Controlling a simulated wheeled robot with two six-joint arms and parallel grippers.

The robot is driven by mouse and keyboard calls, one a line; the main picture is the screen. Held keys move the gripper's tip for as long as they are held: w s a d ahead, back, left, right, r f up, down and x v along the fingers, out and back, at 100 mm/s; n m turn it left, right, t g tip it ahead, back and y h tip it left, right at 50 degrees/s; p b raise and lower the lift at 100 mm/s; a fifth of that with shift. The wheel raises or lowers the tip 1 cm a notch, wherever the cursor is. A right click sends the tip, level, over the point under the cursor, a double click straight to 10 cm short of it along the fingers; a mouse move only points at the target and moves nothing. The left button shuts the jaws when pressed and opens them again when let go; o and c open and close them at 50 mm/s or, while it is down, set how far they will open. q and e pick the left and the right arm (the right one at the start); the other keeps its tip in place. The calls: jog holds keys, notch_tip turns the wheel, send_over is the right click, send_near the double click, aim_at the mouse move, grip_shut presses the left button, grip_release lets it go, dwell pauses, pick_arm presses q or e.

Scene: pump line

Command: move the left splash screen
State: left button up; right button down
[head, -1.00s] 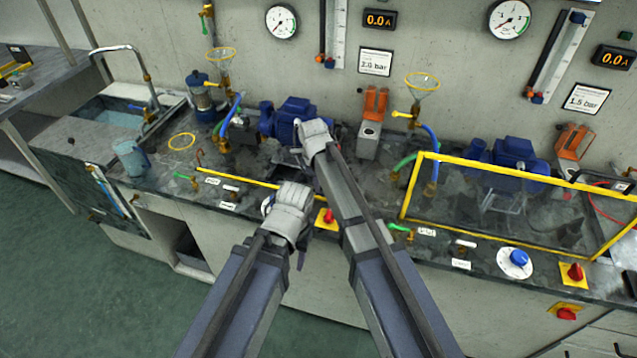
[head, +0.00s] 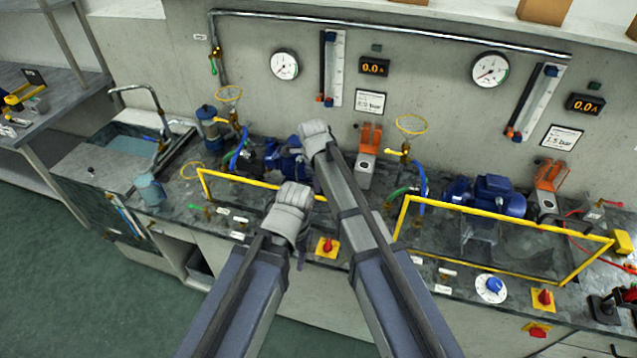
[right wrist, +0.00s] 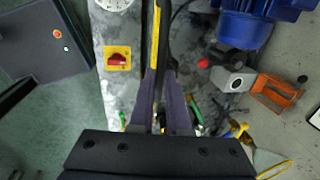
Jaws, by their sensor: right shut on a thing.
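The left splash screen (head: 245,180) is a yellow-edged clear panel at the left pump station in the head view. Its left end shows, while my arms hide much of its right part. My right gripper (head: 316,130) is over the station, its fingertips hidden in the head view. In the right wrist view, my right gripper (right wrist: 164,75) is shut on the screen, whose yellow edge (right wrist: 155,35) runs up from between the fingers.
A blue pump motor (head: 283,153) and an orange-topped unit (head: 369,145) stand behind the screen. A red switch (head: 327,247) is at the counter's front. The right splash screen (head: 510,216) stands to the right. A jug (head: 149,189) is by the sink.

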notch_tip(320, 180, up, 10)
jog(key=p, duration=0.8)
jog(key=shift+r, duration=0.1)
jog(key=c, duration=1.3)
grip_release()
jog(key=shift+c, duration=0.2)
jog(key=o, duration=0.5)
jog(key=shift+c, duration=0.2)
notch_tip(320, 180, up, 8)
jog(key=s+p, duration=0.1)
jog(key=p, duration=0.6)
jog(key=shift+s+a+f+p, duration=0.2)
jog(key=shift+s+a+p, duration=0.05)
jog(key=shift+p, duration=0.15)
